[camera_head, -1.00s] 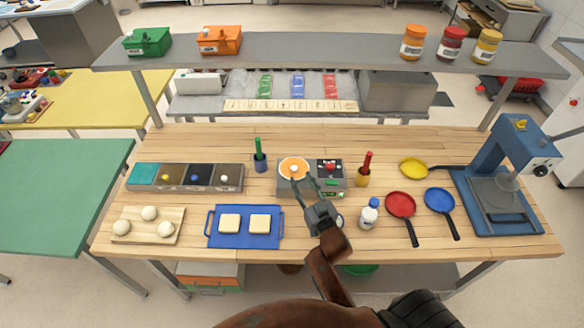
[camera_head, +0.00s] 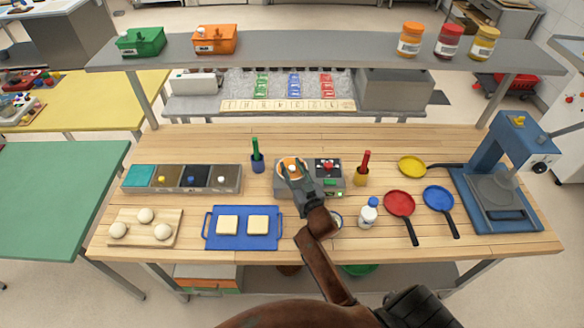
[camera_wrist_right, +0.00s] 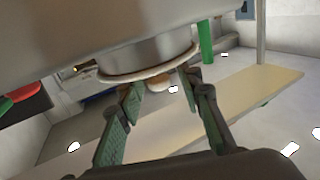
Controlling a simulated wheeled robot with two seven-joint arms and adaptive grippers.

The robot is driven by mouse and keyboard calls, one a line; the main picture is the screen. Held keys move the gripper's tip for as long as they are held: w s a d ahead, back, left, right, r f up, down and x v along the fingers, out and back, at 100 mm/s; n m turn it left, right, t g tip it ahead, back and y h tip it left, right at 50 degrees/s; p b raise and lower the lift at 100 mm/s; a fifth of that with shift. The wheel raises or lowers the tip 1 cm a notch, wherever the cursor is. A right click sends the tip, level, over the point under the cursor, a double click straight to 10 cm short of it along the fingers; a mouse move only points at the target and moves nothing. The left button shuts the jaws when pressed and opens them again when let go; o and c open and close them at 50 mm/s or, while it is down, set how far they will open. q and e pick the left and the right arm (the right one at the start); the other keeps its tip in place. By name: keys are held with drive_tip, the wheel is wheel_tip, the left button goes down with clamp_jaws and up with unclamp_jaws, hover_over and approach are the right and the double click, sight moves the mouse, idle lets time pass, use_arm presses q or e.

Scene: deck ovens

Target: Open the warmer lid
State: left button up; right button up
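The warmer (camera_head: 333,190) is a grey box at the middle of the wooden table. A round orange lid (camera_head: 282,171) with a pale knob (camera_head: 291,162) lies on its left part. My right gripper (camera_head: 292,174) is over the lid, its fingers overlapping the knob in the head view. In the right wrist view the fingers (camera_wrist_right: 162,88) are apart, with a rounded metal rim (camera_wrist_right: 150,68) and a small pale knob (camera_wrist_right: 158,83) between and beyond their tips. Contact with the knob cannot be made out. My left gripper is not in view.
A green-handled holder (camera_head: 257,163) stands left of the warmer and a red-handled one (camera_head: 362,170) right. A blue tray (camera_head: 213,240) with bread, a white bottle (camera_head: 368,212) and pans (camera_head: 399,203) are nearby. A shelf (camera_head: 320,58) runs behind.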

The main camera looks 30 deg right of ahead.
drive_tip(key=shift+c, duration=0.3)
clamp_jaws()
idle(0.3)
